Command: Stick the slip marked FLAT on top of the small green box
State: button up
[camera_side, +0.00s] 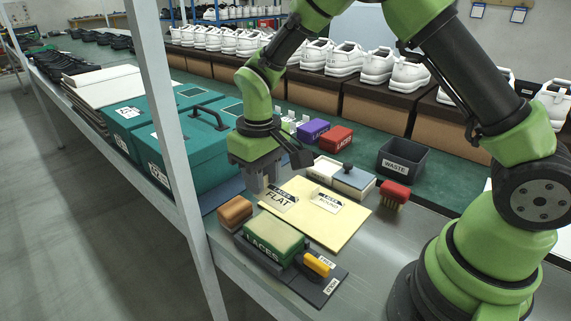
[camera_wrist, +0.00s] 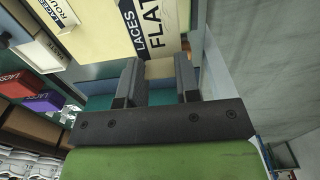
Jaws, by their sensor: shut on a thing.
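The slip marked FLAT (camera_side: 281,198) is white with a black LACES band. It also shows in the wrist view (camera_wrist: 154,22), running from the top edge toward my fingers. My gripper (camera_side: 264,182) is shut on its near end, at the far left edge of the yellow sheet (camera_side: 335,232). A pale strip shows between the fingertips in the wrist view (camera_wrist: 158,78). I cannot tell whether the slip is lifted clear of the sheet. The small green box (camera_side: 273,239), marked LACES with a pale top, stands in front of the sheet, apart from my gripper.
A slip marked ROUND (camera_side: 327,202) lies on the sheet. A brown block (camera_side: 235,211) and a yellow-handled tool (camera_side: 317,263) flank the green box on a dark mat. A blue-topped box (camera_side: 354,181), a red brush (camera_side: 394,194) and a WASTE bin (camera_side: 403,160) stand behind.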

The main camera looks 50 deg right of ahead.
aim_at(260, 222)
jog(key=shift+s+a, duration=0.1)
jog(key=shift+a, duration=0.5)
jog(key=shift+a+f, duration=0.1)
jog(key=shift+f, duration=2.9)
jog(key=shift+f, duration=0.4)
jog(key=o, duration=0.9)
jog(key=shift+r, duration=0.1)
